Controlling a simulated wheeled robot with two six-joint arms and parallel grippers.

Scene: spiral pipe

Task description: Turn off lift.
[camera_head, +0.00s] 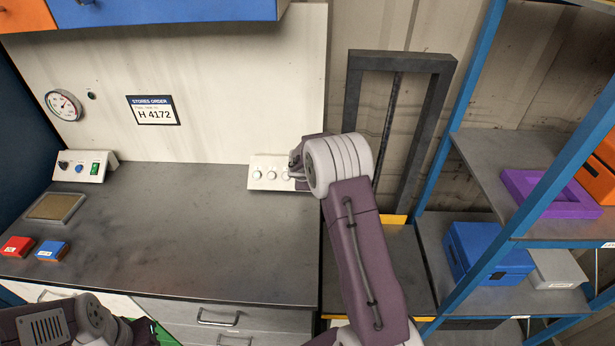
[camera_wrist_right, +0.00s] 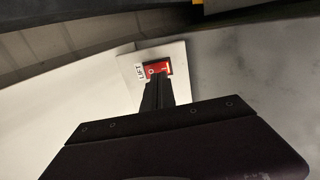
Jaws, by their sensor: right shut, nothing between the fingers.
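In the right wrist view a pale plate (camera_wrist_right: 178,53) carries a red switch (camera_wrist_right: 157,70) and a label reading LIFT (camera_wrist_right: 140,73). My right gripper (camera_wrist_right: 155,80) is shut and empty, its fingertips in front of the red switch and covering part of it. I cannot tell whether they touch it.
A white panel with round knobs (camera_head: 262,184) sits at the back of the worktop (camera_head: 170,240), partly behind my right wrist. A control box (camera_head: 85,172), a red block (camera_head: 17,246) and a blue block (camera_head: 52,251) are left. A blue-framed shelf (camera_head: 463,90) stands right. The worktop's middle is clear.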

